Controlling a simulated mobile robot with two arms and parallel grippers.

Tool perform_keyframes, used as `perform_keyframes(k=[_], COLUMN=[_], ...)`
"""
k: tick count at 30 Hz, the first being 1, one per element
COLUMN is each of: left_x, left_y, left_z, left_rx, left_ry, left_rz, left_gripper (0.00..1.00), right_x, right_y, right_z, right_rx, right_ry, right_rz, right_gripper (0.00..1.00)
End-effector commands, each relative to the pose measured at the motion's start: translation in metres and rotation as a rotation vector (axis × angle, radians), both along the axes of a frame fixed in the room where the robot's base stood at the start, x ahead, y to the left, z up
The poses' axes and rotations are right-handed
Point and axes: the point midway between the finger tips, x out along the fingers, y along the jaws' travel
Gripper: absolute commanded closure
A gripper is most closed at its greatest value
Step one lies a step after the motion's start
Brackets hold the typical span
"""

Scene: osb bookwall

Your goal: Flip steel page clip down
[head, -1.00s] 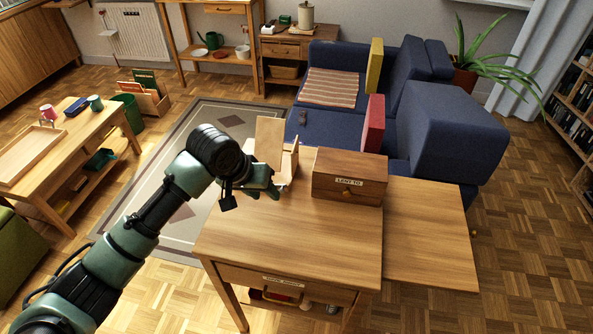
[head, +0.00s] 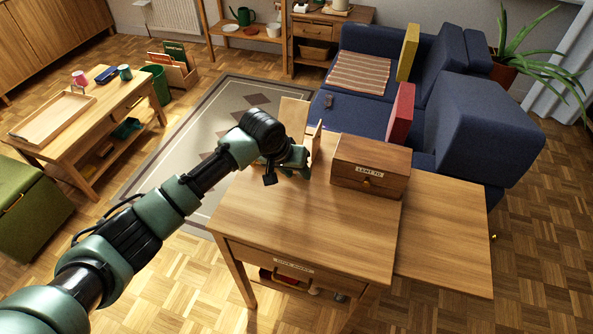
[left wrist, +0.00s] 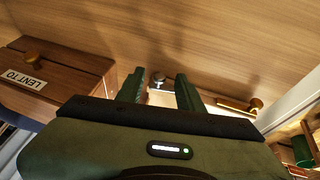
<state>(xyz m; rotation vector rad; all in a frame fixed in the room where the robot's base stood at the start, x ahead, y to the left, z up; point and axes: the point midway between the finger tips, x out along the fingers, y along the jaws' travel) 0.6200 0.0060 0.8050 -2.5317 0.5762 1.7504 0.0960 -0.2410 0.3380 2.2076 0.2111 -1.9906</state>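The wooden book stand (head: 294,114) is at the back left of the desk, with a tilted back panel and an upright side piece. My left gripper (head: 297,168) is at its near side and hides its lower part. In the left wrist view, the two green fingers (left wrist: 160,90) are open. A small silver, round-ended part, probably the steel page clip (left wrist: 158,78), shows in the gap between them. I cannot tell whether the fingers touch it. A brass-coloured clip (left wrist: 240,105) sits to the right of the fingers. My right gripper is not in view.
A dark wooden box labelled "LENT TO" (head: 371,162) stands on the desk right of the stand. The desk top (head: 290,220) in front is clear. A blue sofa (head: 350,105) is behind, and a low table with a tray (head: 50,118) is at the left.

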Motion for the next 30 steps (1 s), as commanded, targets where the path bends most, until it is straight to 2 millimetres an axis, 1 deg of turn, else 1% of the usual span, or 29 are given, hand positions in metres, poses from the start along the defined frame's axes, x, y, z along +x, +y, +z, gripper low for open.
perform_keyframes(k=[2,5,6,11,14,16,18,21,30], left_x=[0.000,0.000,0.000,0.000,-0.001,-0.002,-0.002,-0.002,-0.002], left_y=[0.000,0.000,0.000,0.000,-0.002,-0.004,-0.005,-0.006,-0.006], left_z=[0.000,0.000,0.000,0.001,0.003,0.003,0.001,-0.004,-0.009], left_rx=[0.000,0.000,0.000,0.002,0.032,0.072,0.119,0.174,0.204], left_ry=[0.000,0.000,0.000,-0.001,-0.008,-0.020,-0.036,-0.054,-0.067], left_rz=[0.000,0.000,0.000,0.000,-0.001,-0.001,-0.001,-0.001,0.001], left_gripper=[0.63,0.88,0.99,1.00,1.00,1.00,1.00,1.00,1.00], right_x=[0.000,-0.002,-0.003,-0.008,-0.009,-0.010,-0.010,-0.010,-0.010], right_y=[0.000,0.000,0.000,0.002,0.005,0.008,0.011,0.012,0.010], right_z=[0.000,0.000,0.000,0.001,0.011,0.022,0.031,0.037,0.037], right_rx=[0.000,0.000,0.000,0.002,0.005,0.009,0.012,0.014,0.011], right_ry=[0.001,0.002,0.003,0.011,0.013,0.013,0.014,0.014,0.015], right_rz=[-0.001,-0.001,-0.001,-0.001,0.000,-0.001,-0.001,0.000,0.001], right_gripper=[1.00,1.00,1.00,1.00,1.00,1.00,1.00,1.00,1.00])
